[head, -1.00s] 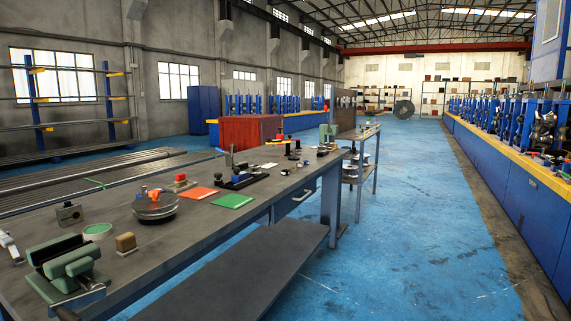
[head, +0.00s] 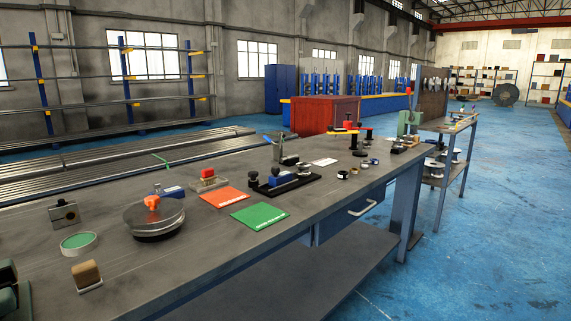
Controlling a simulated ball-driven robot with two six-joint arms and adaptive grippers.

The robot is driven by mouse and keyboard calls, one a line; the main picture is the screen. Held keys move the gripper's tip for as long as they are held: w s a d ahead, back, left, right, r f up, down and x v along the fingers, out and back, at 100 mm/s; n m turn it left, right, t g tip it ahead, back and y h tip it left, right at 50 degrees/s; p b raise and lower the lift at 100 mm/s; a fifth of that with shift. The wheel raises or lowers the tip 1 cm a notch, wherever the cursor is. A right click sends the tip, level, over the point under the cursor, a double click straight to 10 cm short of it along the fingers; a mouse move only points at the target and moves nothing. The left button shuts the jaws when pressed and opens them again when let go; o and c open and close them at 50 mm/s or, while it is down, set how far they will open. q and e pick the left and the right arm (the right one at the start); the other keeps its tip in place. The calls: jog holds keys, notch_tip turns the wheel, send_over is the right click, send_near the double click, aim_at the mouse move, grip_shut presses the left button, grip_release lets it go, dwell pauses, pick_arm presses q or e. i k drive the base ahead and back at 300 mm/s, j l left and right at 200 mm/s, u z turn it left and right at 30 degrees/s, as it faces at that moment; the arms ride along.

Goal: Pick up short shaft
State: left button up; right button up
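I cannot make out a short shaft for certain; the small metal parts are too small to tell apart. Several small dark and metal round pieces (head: 366,163) lie toward the far end of the grey workbench (head: 200,257). A black fixture (head: 284,186) with upright black knobs and a blue block stands on the bench's middle. Neither of my grippers is in view.
A round dark plate (head: 154,219) with an orange piece, a green tin (head: 79,243), a wooden block (head: 87,276), an orange card (head: 223,197) and a green card (head: 259,216) lie on the bench. Blue floor (head: 490,230) to the right is clear.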

aim_at(283, 159)
jog(key=i+l+z, duration=0.25)
jog(key=z, duration=0.4)
jog(key=i+l+z, duration=0.1)
jog(key=z, duration=0.4)
jog(key=i+z, duration=0.2)
jog(key=z, duration=0.25)
jog(key=i, duration=2.4)
jog(key=i+l+u, duration=0.1)
jog(key=i+u, duration=0.25)
jog(key=i+l+u, duration=0.3)
jog(key=i, duration=0.25)
jog(key=i+l+u, duration=0.35)
jog(key=i+u, duration=0.1)
jog(key=u, duration=2.7)
